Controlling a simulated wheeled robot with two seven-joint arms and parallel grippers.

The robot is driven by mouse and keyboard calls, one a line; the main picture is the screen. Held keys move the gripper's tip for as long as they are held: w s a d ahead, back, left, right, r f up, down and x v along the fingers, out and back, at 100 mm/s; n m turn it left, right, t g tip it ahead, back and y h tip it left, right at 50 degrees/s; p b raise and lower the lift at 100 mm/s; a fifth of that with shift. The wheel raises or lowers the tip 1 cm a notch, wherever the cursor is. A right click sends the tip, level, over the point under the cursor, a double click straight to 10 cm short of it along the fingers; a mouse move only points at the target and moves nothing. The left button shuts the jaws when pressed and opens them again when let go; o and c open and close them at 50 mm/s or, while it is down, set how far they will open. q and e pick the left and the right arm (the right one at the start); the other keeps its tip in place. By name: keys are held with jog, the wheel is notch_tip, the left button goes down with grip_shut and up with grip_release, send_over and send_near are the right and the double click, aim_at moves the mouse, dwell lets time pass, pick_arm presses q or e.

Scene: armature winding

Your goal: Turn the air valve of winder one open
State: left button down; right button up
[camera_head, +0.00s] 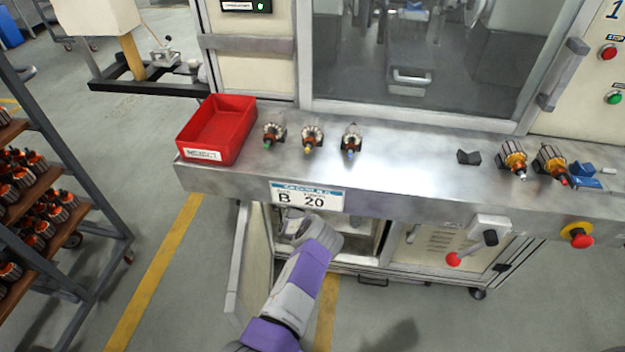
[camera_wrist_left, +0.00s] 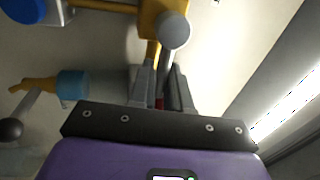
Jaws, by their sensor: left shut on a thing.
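My left arm reaches under the bench into an open cabinet (camera_head: 375,235) in the head view; the bench edge and the wrist hide its fingertips there. In the left wrist view my left gripper (camera_wrist_left: 161,80) is shut on a narrow part of the air valve, apparently its handle. A small red piece shows between the fingers. The valve's yellow body (camera_wrist_left: 150,22) with a round grey end lies just beyond the fingertips. The valve is hidden in the head view, and its exact angle cannot be told. My right gripper is not in view.
The cabinet door (camera_head: 250,265) stands open left of my arm. The bench (camera_head: 400,165) overhangs it, with a red bin (camera_head: 218,130) and several armatures on top. A blue fitting (camera_wrist_left: 72,86) sits left of the gripper in the wrist view. A rack stands at far left.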

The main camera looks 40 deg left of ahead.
pick_arm(q)
jog(key=shift+a+f, duration=0.1)
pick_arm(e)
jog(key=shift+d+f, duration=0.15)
pick_arm(q)
jog(key=c, duration=1.3)
grip_release()
jog(key=shift+o, duration=0.2)
